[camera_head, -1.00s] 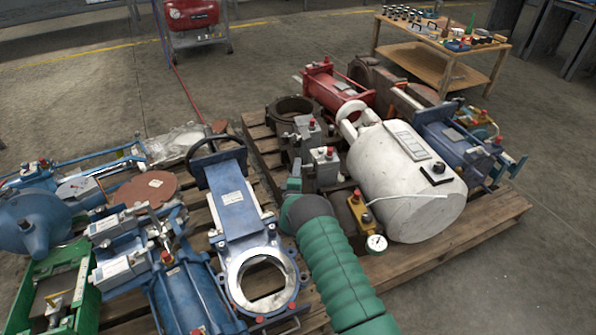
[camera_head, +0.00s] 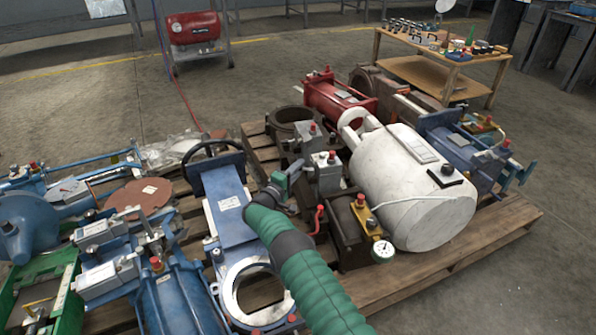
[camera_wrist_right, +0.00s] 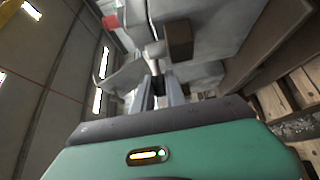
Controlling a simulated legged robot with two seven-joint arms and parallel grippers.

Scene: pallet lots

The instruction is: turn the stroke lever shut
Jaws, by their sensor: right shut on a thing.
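My right gripper (camera_head: 294,168) reaches in at the grey valve blocks near the middle of the head view. In the right wrist view its two grey fingers (camera_wrist_right: 160,94) are shut on the stroke lever (camera_wrist_right: 153,60), a pale slim bar that runs up from between them to a grey valve block (camera_wrist_right: 200,28). In the head view the lever is too small and too covered by the gripper to make out. The grey valve block with a red knob (camera_head: 326,172) stands just right of the gripper. My left gripper is not in view.
A blue gate valve (camera_head: 234,212) lies under and left of my forearm. Open floor lies at the right.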

